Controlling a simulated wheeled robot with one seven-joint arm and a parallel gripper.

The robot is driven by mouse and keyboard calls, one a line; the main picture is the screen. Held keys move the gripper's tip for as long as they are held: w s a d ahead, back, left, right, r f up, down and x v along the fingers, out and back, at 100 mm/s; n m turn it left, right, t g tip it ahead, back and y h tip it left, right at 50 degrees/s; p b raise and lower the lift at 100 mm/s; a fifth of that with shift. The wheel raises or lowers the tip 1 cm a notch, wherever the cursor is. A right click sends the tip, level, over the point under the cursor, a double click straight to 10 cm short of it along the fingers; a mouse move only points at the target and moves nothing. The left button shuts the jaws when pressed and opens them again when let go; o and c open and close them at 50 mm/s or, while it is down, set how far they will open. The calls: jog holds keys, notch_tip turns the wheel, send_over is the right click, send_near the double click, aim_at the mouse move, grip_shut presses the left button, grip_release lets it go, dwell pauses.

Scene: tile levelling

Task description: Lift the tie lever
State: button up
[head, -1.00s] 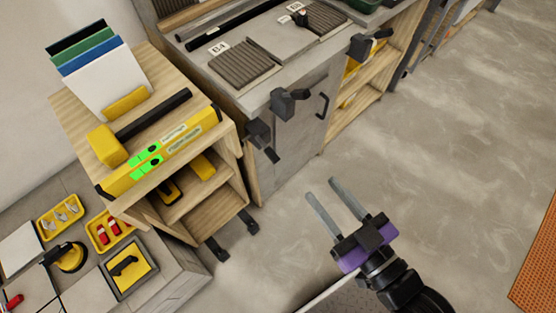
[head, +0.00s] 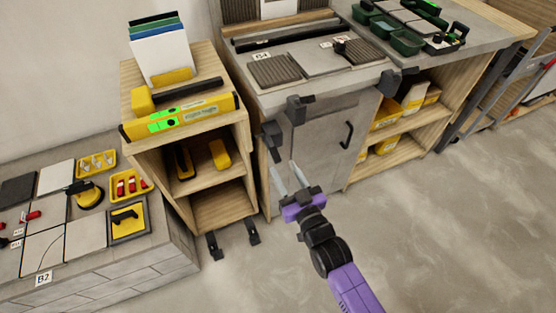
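My gripper (head: 284,171) is open, with two parallel grey fingers apart and nothing between them. It is in front of the grey cabinet door, over the floor. I cannot pick out the tie lever with certainty. Small red pieces (head: 31,216) lie on the tiled surface (head: 44,252) at the far left, well away from my gripper. They are too small to tell their exact shape.
A yellow tray of red pieces (head: 131,185) and a yellow tray of pale clips (head: 97,163) sit on the tiled bench. A wooden cart (head: 225,206) carries a yellow level (head: 208,114). A grey-topped workbench (head: 266,96) stands behind. The floor (head: 430,240) at right is clear.

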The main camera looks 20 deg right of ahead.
aim_at(278, 158)
jog(key=w, duration=0.6)
jog(key=shift+w, duration=0.4)
grip_shut()
dwell(1.1)
